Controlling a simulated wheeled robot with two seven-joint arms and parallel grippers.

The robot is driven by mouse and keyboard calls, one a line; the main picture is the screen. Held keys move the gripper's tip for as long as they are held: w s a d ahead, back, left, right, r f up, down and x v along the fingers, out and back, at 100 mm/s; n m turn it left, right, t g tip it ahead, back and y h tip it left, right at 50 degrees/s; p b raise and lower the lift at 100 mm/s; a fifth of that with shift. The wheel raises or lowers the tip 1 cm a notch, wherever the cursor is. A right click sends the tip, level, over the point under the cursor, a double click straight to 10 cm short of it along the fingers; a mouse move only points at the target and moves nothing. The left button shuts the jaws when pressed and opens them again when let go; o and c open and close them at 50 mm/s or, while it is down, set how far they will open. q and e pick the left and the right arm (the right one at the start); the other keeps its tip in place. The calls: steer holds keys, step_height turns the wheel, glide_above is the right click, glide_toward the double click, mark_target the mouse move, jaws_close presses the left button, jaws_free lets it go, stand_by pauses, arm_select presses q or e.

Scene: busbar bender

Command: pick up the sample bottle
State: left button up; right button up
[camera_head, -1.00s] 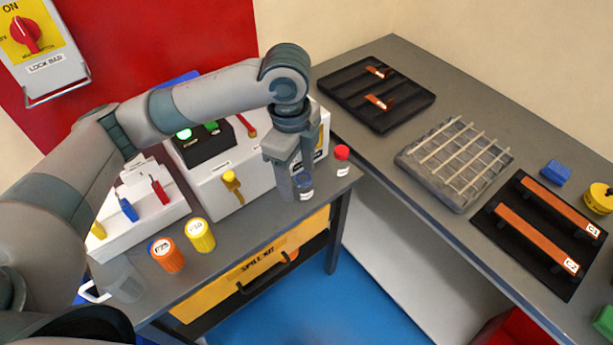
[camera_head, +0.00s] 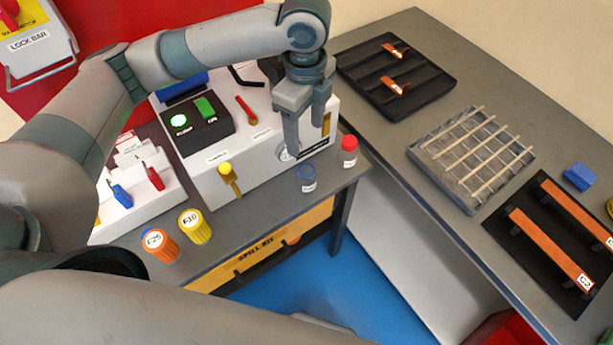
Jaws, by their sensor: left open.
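Two small clear bottles stand upright at the right end of the left bench: a blue-capped bottle (camera_head: 306,179) and a red-capped bottle (camera_head: 348,152). Their labels are too small to read, so I cannot tell which is the sample bottle. My left gripper (camera_head: 304,150) points down, open and empty, its fingertips just above and behind the blue-capped bottle in the picture. The red-capped bottle is to the right of the fingers. Neither bottle is held. My right gripper is out of view.
A white machine (camera_head: 255,150) with a yellow-knobbed lever stands behind the bottles. Orange-capped (camera_head: 160,245) and yellow-capped (camera_head: 195,226) containers stand to the left. The right bench holds a black tray (camera_head: 440,90) and a wire-topped grey block (camera_head: 472,160). One of my arm links fills the bottom.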

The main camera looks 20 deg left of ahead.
mark_target(306, 163)
arm_select(q)
step_height(306, 163, down, 12)
steer(key=p, duration=0.3)
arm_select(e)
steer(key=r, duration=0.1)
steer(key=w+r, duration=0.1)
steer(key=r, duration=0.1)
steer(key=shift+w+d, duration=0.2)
arm_select(q)
steer(key=shift+f+p, duration=0.45)
steer(key=shift+f, duration=0.05)
step_height(306, 163, down, 3)
steer(key=shift+f+p, duration=0.1)
steer(key=shift+p, duration=0.55)
steer(key=shift+f, duration=0.45)
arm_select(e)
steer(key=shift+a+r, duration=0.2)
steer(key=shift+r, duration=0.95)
